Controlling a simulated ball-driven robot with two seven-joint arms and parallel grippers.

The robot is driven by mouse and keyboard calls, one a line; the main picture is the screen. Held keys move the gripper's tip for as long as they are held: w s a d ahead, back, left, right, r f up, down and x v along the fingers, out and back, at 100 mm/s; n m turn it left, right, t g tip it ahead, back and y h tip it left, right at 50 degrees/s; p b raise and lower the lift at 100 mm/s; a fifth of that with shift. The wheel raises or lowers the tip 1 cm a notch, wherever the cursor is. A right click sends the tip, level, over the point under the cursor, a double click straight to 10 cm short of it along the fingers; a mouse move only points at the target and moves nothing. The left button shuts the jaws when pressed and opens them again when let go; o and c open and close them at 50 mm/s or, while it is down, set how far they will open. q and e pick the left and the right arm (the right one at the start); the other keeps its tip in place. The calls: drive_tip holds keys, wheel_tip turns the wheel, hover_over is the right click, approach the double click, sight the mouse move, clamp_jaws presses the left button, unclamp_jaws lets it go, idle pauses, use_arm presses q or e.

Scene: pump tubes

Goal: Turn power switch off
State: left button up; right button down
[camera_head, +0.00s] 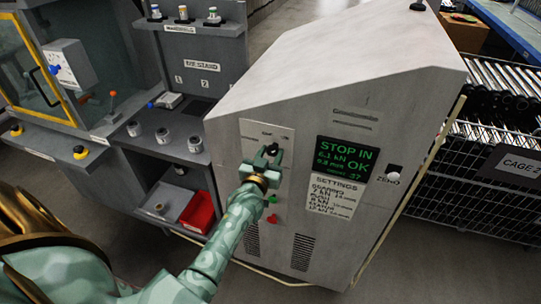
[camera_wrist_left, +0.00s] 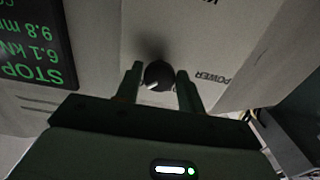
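The power switch is a round black knob with a white pointer mark (camera_wrist_left: 158,75), on a light panel next to the label "POWER" in the left wrist view. In the head view the panel (camera_head: 279,132) is on the grey machine's front, with the knob mostly hidden by my left gripper (camera_head: 265,157). My left gripper also shows in the left wrist view (camera_wrist_left: 157,88), its two fingers apart, one on each side of the knob. I cannot tell whether the fingers touch it. My right gripper is not in view.
A green-lit screen (camera_head: 343,159) reads "STOP IN" and "OK". A settings sheet (camera_head: 333,195) is below it, and a white knob marked ZERO (camera_head: 393,171) is to the right. Green (camera_head: 272,218) and red (camera_head: 272,200) buttons sit below my gripper. A red bin (camera_head: 198,212) is left.

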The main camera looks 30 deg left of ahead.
use_arm(q)
drive_tip(key=c, duration=0.5)
drive_tip(key=shift+o, duration=0.2)
drive_tip(key=n+p, duration=0.2)
drive_tip(key=n, duration=0.1)
drive_tip(key=shift+r, duration=0.1)
drive_tip(key=n+p, duration=0.1)
drive_tip(key=n, duration=0.3)
drive_tip(key=shift+n, duration=0.4)
drive_tip(key=n+p, duration=0.1)
drive_tip(key=n, duration=0.3)
drive_tip(key=shift+d+n, duration=0.1)
drive_tip(key=shift+n, duration=0.2)
drive_tip(key=n, duration=0.5)
drive_tip(key=shift+n, duration=0.3)
